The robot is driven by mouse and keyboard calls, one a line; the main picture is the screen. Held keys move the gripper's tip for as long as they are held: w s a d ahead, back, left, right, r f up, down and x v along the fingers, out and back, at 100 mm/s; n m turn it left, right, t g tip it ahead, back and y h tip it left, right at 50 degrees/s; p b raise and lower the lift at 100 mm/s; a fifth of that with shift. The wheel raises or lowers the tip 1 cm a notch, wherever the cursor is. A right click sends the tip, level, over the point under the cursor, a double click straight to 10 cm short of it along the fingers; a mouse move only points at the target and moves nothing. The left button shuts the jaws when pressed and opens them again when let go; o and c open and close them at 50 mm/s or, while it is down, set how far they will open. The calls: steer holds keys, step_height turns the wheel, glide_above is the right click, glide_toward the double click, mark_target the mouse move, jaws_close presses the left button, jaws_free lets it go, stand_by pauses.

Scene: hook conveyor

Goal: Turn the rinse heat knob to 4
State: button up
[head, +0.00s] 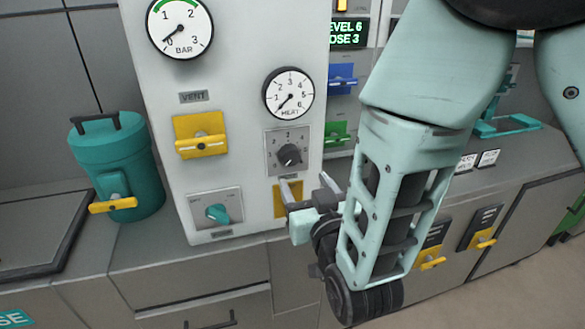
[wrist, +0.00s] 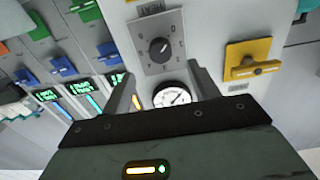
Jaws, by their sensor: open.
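The heat knob (head: 289,155) is a black round knob on a square grey plate with numbers around it, below the round HEAT gauge (head: 289,94). Its pointer is too small to read surely. The gauge needle points to the lower left, near the low end. My gripper (head: 309,188) is open and empty, just below and right of the knob in the head view. In the wrist view, which is roughly upside down, the knob (wrist: 160,51) lies beyond my open fingers (wrist: 158,82), and the gauge (wrist: 171,95) shows between them. Nothing touches the knob.
A yellow VENT handle (head: 200,141) is left of the knob and a teal knob (head: 217,213) sits lower left. Blue (head: 342,77) and green handles are to the right. A teal canister (head: 118,165) stands on the counter at left.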

mark_target(292, 160)
steer(key=p+x, duration=0.2)
steer(key=x, duration=0.7)
steer(key=c, duration=1)
